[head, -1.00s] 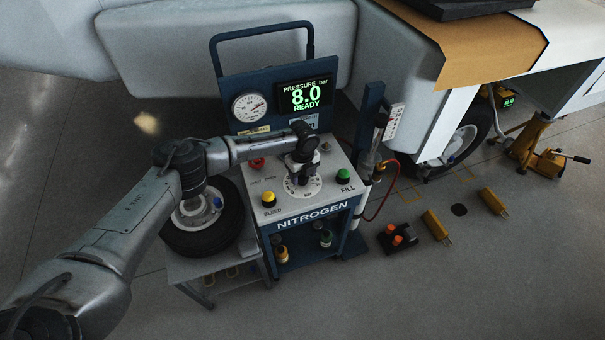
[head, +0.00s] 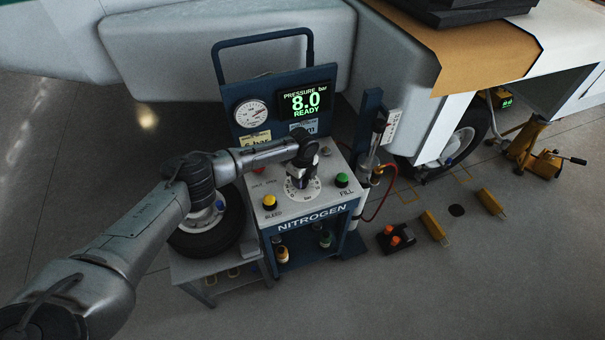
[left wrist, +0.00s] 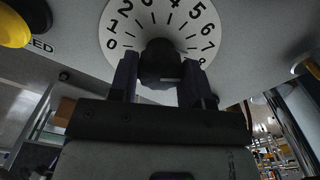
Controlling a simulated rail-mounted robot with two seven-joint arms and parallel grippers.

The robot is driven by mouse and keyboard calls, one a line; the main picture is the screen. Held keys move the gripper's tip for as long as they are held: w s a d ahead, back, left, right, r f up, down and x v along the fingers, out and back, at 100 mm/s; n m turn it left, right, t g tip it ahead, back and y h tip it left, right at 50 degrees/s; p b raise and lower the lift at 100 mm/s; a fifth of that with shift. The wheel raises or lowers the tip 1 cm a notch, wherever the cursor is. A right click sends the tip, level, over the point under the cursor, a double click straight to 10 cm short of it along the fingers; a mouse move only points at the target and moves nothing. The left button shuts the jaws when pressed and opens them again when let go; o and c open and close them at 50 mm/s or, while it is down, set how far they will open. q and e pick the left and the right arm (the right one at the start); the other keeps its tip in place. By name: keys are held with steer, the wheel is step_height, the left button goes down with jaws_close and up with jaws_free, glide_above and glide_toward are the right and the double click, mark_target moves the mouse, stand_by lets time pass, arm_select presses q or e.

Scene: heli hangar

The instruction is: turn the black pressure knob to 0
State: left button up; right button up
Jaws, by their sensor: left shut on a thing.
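The black pressure knob (left wrist: 160,60) sits in the middle of a white round dial (left wrist: 112,45) numbered 0 to 8. In the left wrist view, 0 is at the lower left and 8 at the lower right. My left gripper (left wrist: 160,82) is shut on the knob, one finger on each side. In the head view my left gripper (head: 298,182) comes down over the dial and hides most of the knob. The knob's pointer is not clear. The display (head: 305,101) reads pressure 8.0 bar, READY. My right gripper is not in view.
A yellow BLEED button (head: 269,201) and a green FILL button (head: 341,180) flank the dial on the nitrogen cart (head: 310,215). A round gauge (head: 251,113) is behind. A wheel (head: 215,232) lies on a low stand at left. A red hose (head: 383,200) hangs at right.

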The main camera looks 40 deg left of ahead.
arm_select(q)
steer(key=n+p, duration=0.2)
steer(key=n, duration=0.2)
steer(key=shift+r+p, duration=0.2)
steer(key=shift+p, duration=0.1)
steer(key=n+p, duration=0.2)
steer(key=n, duration=0.2)
steer(key=n+p, duration=0.2)
steer(key=n, duration=0.3)
steer(key=n+p, duration=0.1)
steer(key=n, duration=0.2)
steer(key=shift+n, duration=0.3)
steer(key=n+p, duration=0.1)
steer(key=n, duration=0.3)
steer(key=n+p, duration=0.1)
steer(key=n, duration=0.8)
steer(key=shift+n, duration=0.3)
steer(key=shift+w+n, duration=0.1)
steer(key=shift+n, duration=2.2)
steer(key=shift+f, duration=0.1)
